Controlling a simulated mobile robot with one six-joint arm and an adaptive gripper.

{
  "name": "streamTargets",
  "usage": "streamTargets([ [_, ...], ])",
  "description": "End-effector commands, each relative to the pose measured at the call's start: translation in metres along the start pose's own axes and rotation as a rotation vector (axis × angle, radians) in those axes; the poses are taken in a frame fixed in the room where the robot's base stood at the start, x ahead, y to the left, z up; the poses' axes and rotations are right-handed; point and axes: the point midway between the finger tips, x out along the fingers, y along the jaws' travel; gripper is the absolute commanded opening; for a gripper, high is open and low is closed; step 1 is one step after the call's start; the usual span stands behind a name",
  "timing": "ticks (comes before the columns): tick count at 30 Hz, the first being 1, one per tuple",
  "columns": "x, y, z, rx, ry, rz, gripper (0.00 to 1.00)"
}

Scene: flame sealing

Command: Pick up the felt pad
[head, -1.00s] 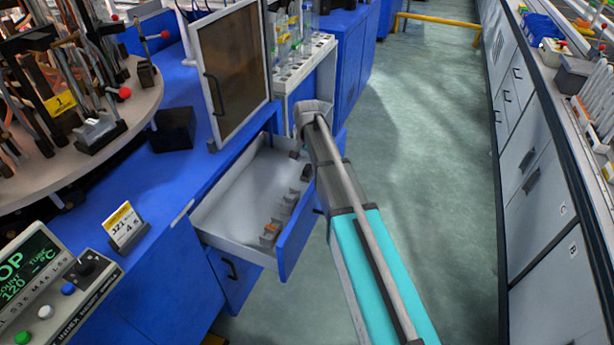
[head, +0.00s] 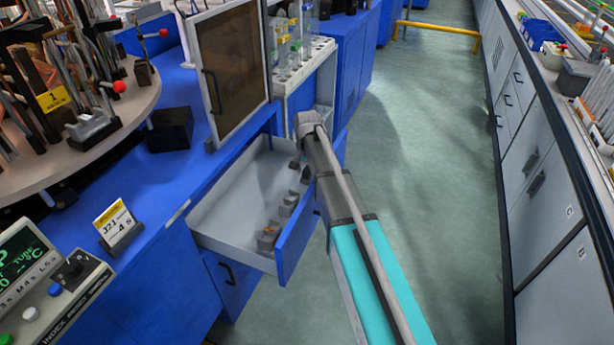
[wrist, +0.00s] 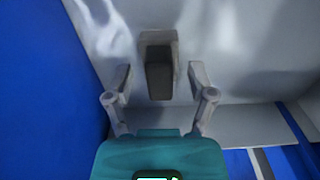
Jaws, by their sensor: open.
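A small dark block in a grey holder (wrist: 158,66) shows at the top middle of the wrist view, on the pale drawer floor. It looks like the felt pad, but I cannot be sure. My gripper (wrist: 161,75) is open, with one finger on each side of the block in the picture. I see no contact; the height gap is hard to judge. In the head view, my gripper (head: 297,160) hangs over the far right part of the open drawer (head: 228,196), partly hidden by my arm.
Several small grey holders (head: 288,204) line the drawer's front side. The drawer's blue front (head: 298,243) and pale walls surround my gripper closely. A brown-panelled door (head: 232,62) stands upright behind the drawer. A test tube rack (head: 305,60) is beyond. The aisle floor at right is clear.

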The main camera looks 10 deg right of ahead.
Motion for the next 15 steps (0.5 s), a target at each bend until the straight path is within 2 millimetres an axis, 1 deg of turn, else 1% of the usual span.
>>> streamTargets([
  [5,0.0,0.0,0.0,0.0,0.0,0.0,0.71],
  [6,0.0,0.0,0.0,0.0,0.0,0.0,0.64],
  [11,0.0,0.0,0.0,0.0,0.0,0.0,0.34],
  [15,0.0,0.0,0.0,0.0,0.0,0.0,0.08],
])
